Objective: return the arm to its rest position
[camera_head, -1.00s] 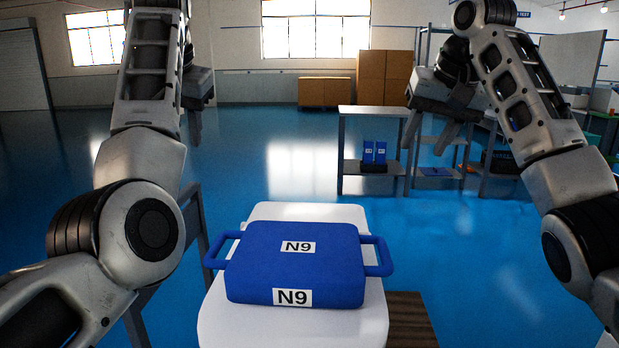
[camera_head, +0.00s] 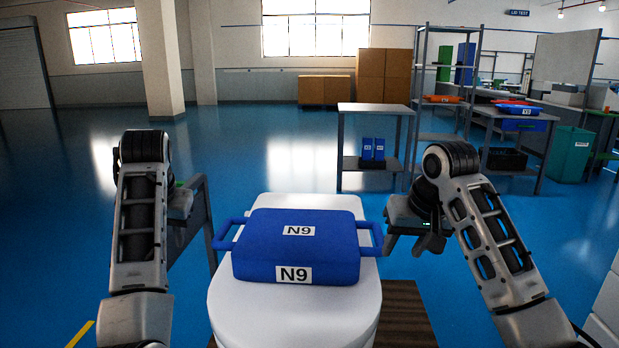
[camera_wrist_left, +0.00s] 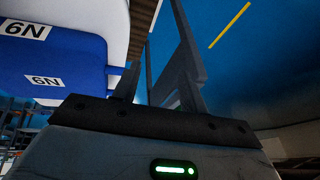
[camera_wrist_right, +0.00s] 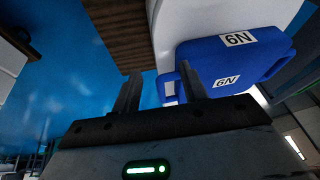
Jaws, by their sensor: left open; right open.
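A blue case labelled N9 (camera_head: 300,248) lies flat on the white toilet (camera_head: 235,310), with a loop handle on each side. My right gripper (camera_head: 414,243) is open and empty, to the right of the case's right handle (camera_head: 372,238). The case also shows upside down in the right wrist view (camera_wrist_right: 235,62), beyond the open fingers (camera_wrist_right: 160,90). My left gripper (camera_wrist_left: 155,85) is open and empty, left of the case; in the head view my left arm link mostly hides it. The case also shows in the left wrist view (camera_wrist_left: 60,65).
A brown slatted pallet (camera_head: 405,312) lies under the toilet. A grey frame (camera_head: 200,225) stands left of it, close to my left gripper. A grey table (camera_head: 375,108) with blue bins and a tall shelf stand farther back. The blue floor between is clear.

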